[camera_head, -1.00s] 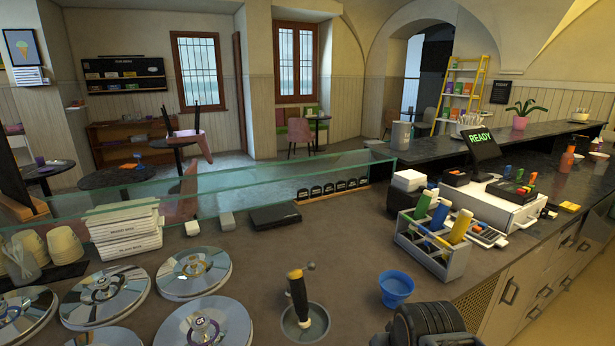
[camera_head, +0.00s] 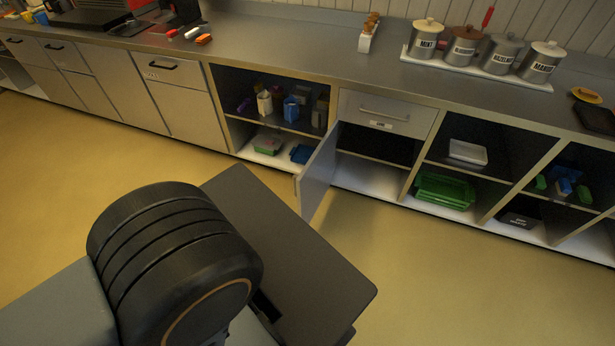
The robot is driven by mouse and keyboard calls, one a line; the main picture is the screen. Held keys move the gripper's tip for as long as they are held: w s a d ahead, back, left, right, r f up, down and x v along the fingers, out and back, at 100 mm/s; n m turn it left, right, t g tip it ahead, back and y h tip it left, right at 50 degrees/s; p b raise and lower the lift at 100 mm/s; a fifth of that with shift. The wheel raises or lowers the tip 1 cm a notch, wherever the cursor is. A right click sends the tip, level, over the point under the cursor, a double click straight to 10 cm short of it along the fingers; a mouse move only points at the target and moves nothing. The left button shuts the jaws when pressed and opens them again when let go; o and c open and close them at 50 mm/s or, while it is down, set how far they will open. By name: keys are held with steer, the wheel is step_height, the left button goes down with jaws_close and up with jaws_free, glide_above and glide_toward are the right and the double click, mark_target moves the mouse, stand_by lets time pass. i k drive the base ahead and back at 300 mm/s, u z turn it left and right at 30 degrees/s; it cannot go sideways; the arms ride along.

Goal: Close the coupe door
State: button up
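A cabinet door (camera_head: 318,176), the only one standing open in view and so likely the coupe door, is in the lower middle of the head view. It is hinged on the left side of its compartment (camera_head: 375,147) and swings out over the floor. The compartment behind it looks dark and empty, with a pale bottom. A closed drawer (camera_head: 386,112) with a bar handle and a small label sits above it. The label is too small to read surely. My gripper is not in view; only parts of my own arm and body show at the lower left, apart from the door.
Open shelves hold cartons (camera_head: 265,104), a green crate (camera_head: 444,191) and a white tub (camera_head: 467,153). Closed cabinets (camera_head: 185,111) run to the left. Labelled canisters (camera_head: 463,46) stand on the worktop (camera_head: 350,66). The yellow floor (camera_head: 430,270) before the open door is clear.

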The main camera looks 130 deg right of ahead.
mark_target(309, 187)
steer(key=z, duration=1.65)
steer(key=i, duration=1.3)
steer(key=z, duration=3.9)
steer(key=i, duration=0.95)
steer(key=u, duration=0.65)
